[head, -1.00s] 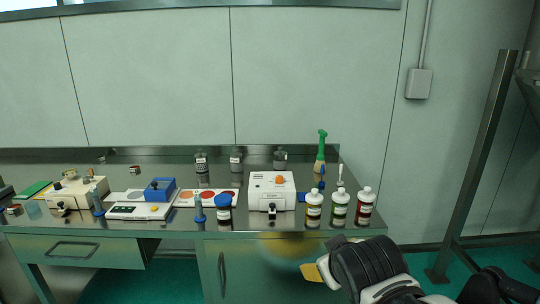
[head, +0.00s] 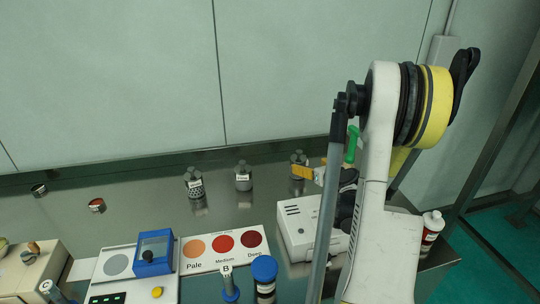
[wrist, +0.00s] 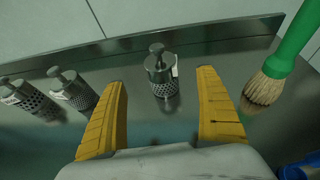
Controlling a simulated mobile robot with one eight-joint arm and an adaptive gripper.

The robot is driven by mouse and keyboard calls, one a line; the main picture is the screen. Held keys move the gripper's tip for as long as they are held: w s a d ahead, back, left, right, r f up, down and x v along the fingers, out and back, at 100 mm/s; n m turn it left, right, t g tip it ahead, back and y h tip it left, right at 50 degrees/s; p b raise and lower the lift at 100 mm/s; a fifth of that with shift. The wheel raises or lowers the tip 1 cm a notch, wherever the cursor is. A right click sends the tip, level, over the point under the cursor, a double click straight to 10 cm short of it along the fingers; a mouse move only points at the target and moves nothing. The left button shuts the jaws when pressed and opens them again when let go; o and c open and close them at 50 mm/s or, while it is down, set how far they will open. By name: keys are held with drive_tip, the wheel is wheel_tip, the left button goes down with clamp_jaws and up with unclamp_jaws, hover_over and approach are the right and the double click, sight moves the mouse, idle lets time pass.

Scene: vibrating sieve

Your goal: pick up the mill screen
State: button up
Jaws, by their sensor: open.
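Three small metal mill screens with knobbed tops stand in a row at the back of the bench: left (head: 194,187), middle (head: 243,181) and right (head: 299,158). The left one has large holes; the middle one has a pale label. My gripper (head: 308,173) is open and empty at the right screen, partly covering it in the head view. In the wrist view, the right screen (wrist: 161,82) stands upright between and beyond the two yellow fingers of my gripper (wrist: 162,80), with no visible contact. The other screens (wrist: 75,90) (wrist: 27,98) are left of the fingers.
A green-handled brush (wrist: 268,84) is close right of the fingers. A white machine (head: 300,228) stands below my arm, and a bottle (head: 432,228) is at the right. A colour card (head: 195,265) and blue-lidded jar (head: 265,275) are in front. The back ledge (head: 130,173) is behind the screens.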

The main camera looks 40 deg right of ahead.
sight(298, 161)
drive_tip(key=x, duration=0.2)
drive_tip(key=b+x, duration=0.1)
drive_tip(key=x, duration=0.2)
drive_tip(key=shift+s+f, duration=0.15)
drive_tip(key=shift+f, duration=0.2)
drive_tip(key=b+x, duration=0.2)
drive_tip(key=x, duration=0.2)
drive_tip(key=shift+w+f, duration=0.2)
drive_tip(key=shift+f, duration=0.05)
drive_tip(key=shift+w+d, duration=0.15)
drive_tip(key=shift+w, duration=0.25)
drive_tip(key=c, duration=1.5)
